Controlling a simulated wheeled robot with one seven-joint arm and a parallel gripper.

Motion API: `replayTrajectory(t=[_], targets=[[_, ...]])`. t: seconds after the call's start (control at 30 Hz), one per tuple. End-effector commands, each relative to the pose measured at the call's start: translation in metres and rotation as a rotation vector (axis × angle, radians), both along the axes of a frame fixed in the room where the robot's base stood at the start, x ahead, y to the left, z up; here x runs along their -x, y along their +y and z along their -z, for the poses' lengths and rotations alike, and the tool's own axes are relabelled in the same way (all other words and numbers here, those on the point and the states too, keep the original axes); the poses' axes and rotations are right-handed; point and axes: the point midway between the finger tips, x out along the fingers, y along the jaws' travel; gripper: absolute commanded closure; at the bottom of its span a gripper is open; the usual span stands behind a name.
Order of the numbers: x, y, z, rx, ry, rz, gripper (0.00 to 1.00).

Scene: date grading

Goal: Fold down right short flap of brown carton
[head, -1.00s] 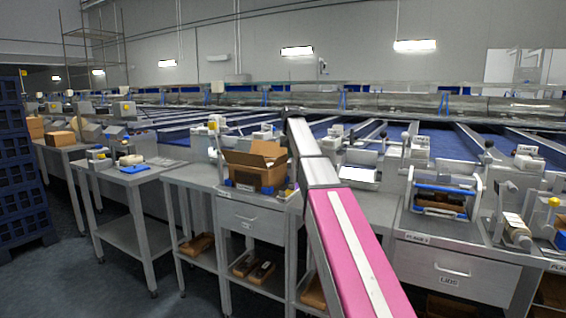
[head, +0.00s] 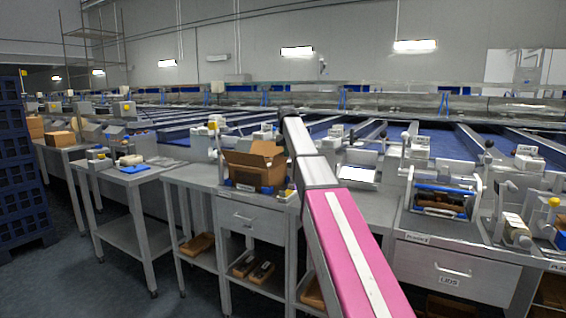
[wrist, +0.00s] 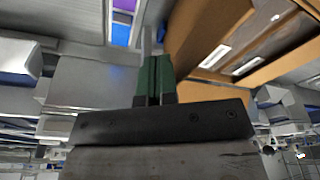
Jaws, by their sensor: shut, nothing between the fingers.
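The brown carton (head: 257,176) stands open on the grey bench in the head view, just left of my arm. Its flaps stand up or lean outward, and the right side lies close to my arm's far end. In the wrist view my gripper (wrist: 154,82) shows dark green fingers pressed together, with nothing between them. The carton (wrist: 205,28) fills the upper right of the wrist view, beside the fingers. I cannot tell whether the fingers touch a flap. The head view does not show the fingertips clearly.
A drawer unit (head: 250,218) is under the carton. Conveyor lanes run behind the bench. The floor at the left front is clear.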

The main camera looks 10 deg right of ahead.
Motion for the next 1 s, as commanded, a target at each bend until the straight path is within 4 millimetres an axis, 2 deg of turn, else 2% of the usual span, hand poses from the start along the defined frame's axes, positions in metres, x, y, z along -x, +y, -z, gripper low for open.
replayTrajectory(t=[1.0], targets=[[-0.033, 0.046, -0.004, 0.000, 0.000, 0.000, 1.00]])
